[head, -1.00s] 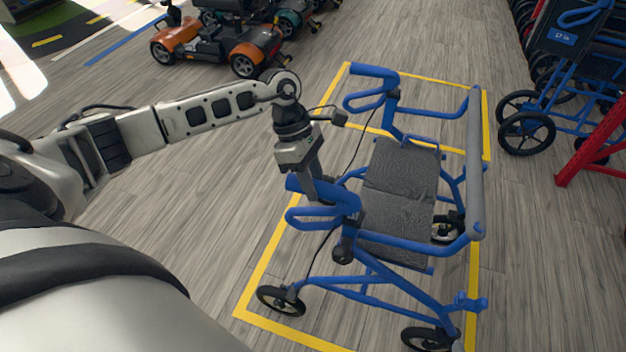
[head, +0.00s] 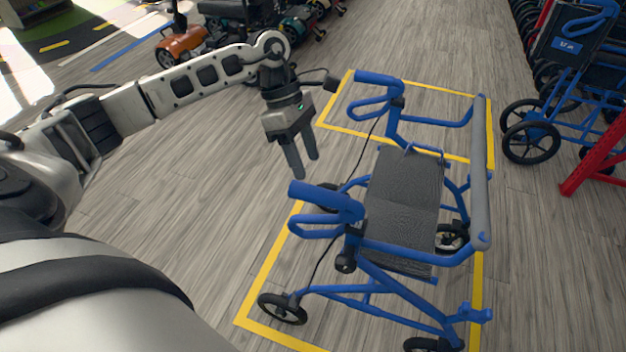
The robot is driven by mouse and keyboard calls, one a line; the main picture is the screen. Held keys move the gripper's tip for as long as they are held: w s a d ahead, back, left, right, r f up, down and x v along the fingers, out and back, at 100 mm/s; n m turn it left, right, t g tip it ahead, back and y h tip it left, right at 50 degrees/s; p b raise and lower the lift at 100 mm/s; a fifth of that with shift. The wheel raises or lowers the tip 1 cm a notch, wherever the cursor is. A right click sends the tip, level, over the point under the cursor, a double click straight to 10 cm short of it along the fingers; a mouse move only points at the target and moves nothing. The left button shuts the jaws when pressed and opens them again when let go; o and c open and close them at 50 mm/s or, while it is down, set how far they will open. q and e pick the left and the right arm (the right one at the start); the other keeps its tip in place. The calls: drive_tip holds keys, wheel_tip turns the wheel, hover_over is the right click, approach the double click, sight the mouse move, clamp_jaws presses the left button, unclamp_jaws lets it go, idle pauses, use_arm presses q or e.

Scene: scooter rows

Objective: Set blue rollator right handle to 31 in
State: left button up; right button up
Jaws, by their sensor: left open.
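The blue rollator (head: 385,285) stands on the floor inside a yellow taped outline, with a dark seat (head: 405,200) and a grey padded back bar. Its nearer handle (head: 325,200), with a blue grip and a brake loop, is in the lower middle. Its farther handle (head: 380,80) is higher up in the picture. My left gripper (head: 304,172) is open and empty, fingers pointing down, just above and beyond the nearer grip and apart from it. A dark knob (head: 345,263) sits below the nearer handle. My right gripper is out of view.
Orange and dark scooters (head: 180,40) stand at the top left. The grey wood floor left of the taped outline (head: 262,275) is clear.

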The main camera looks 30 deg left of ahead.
use_arm(q)
drive_tip(key=v, duration=0.8)
drive_tip(key=s+d+n+t+h, duration=0.15)
drive_tip(key=d+n+h, duration=0.45)
drive_tip(key=d, duration=0.6)
drive_tip(key=s+d+n+t+h, duration=0.1)
drive_tip(key=d+n+t+h, duration=0.15)
drive_tip(key=d+h, duration=0.75)
wheel_tip(320, 180, down, 9)
drive_tip(key=s+a+n+t+y+p, duration=0.15)
drive_tip(key=n+t+y, duration=1.25)
drive_tip(key=n, duration=1.7)
drive_tip(key=s+a+f+n+g+y, duration=0.2)
drive_tip(key=s+f+n+g, duration=0.4)
drive_tip(key=s+f+n, duration=0.3)
drive_tip(key=shift+s+f+y, duration=0.4)
drive_tip(key=shift+f+y, duration=0.3)
drive_tip(key=shift+f, duration=0.05)
